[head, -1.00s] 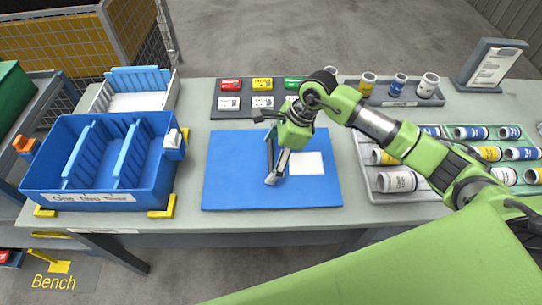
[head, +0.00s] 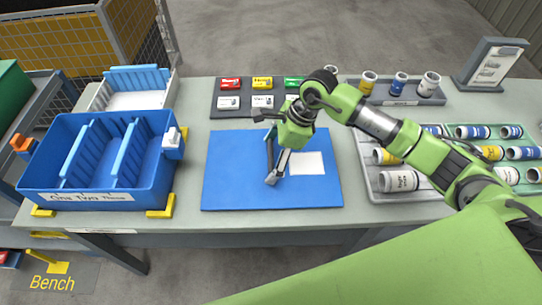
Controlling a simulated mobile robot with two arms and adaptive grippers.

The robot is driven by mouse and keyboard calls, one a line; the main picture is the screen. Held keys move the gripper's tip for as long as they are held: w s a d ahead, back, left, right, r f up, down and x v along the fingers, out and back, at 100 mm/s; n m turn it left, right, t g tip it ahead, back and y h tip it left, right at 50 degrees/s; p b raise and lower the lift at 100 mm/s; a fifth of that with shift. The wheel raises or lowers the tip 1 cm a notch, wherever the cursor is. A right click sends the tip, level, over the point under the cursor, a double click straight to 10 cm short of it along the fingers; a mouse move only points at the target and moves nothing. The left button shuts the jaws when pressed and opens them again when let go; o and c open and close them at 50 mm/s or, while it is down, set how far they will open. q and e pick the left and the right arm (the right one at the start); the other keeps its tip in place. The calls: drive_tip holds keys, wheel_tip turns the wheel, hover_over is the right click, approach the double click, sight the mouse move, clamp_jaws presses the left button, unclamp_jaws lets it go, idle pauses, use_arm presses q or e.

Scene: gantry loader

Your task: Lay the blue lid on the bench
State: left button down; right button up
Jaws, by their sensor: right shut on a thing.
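The blue lid (head: 235,180) is a flat blue rectangle with a white label (head: 307,163), in the middle of the bench (head: 400,218). It looks level; I cannot tell whether all of it touches the bench top. My right gripper (head: 272,168) comes in from the right and points down at the lid's middle, just left of the label. It is shut on the lid; its fingers and wrist hide the exact place of the hold. My left gripper is out of view.
An open blue crate (head: 100,183) with dividers stands left, between yellow corner brackets (head: 160,207). Behind the lid are small boxes on a dark mat (head: 243,112). A tray of tubes (head: 372,192) lies right, with upright jars and a sign (head: 490,66) behind.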

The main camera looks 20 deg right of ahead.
drive_tip(key=shift+f+b, duration=0.3)
drive_tip(key=o, duration=1.3)
drive_tip(key=v, duration=1.2)
drive_tip(key=shift+s, duration=0.1)
